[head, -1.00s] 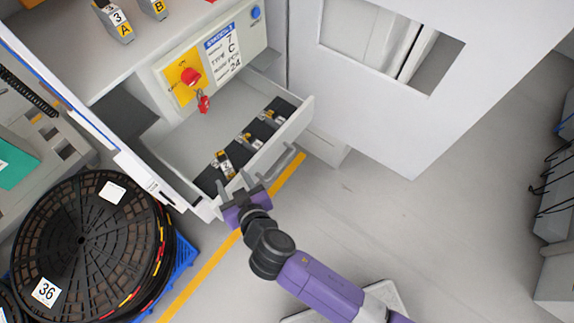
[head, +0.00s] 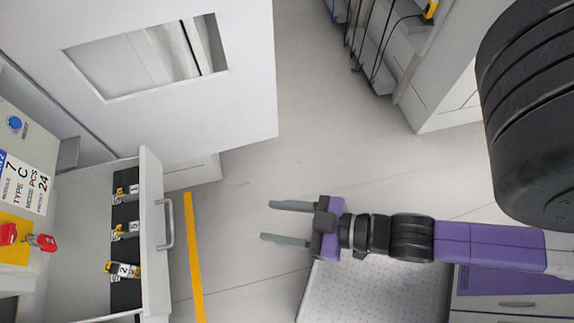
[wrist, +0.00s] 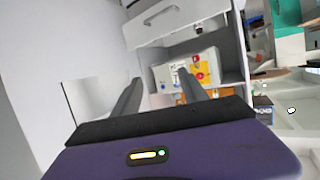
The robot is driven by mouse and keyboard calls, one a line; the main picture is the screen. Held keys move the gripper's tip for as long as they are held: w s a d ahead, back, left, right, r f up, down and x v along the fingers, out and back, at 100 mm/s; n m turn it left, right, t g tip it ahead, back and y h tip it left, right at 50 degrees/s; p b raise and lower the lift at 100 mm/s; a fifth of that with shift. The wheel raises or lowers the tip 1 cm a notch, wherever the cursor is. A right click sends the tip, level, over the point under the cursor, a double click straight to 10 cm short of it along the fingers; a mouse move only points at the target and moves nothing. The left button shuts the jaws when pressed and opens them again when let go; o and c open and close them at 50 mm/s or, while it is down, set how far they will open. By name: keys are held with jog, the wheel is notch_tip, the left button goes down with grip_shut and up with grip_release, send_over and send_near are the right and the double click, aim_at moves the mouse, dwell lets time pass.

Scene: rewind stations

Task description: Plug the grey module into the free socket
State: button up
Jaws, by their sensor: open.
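My gripper (head: 288,222) is open and empty in the head view, above the floor to the right of the open drawer (head: 152,255). In the wrist view its two fingers (wrist: 163,92) stand apart with nothing between them. Several small grey-and-yellow numbered pieces lie on a black strip in the drawer, among them one marked 1 (head: 126,193), one marked 5 (head: 126,231) and one marked 2 (head: 123,269). I cannot tell whether any of them is the grey module. I cannot make out a free socket in these views.
The drawer's handle (head: 167,224) sticks out to the right. A panel with a red switch (head: 8,233) and hanging red lock (head: 42,242) is at the left. A white door with a window (head: 240,110) stands above. The floor (head: 310,130) between is clear.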

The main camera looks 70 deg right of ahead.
jog(key=s+d+r+m+t+h, duration=0.1)
jog(key=s+d+r, duration=0.1)
jog(key=s+r, duration=0.2)
notch_tip(320, 180, up, 4)
jog(key=shift+d+f+h, duration=0.25)
jog(key=shift+h, duration=0.15)
jog(key=shift+o, duration=0.6)
jog(key=shift+f, duration=0.15)
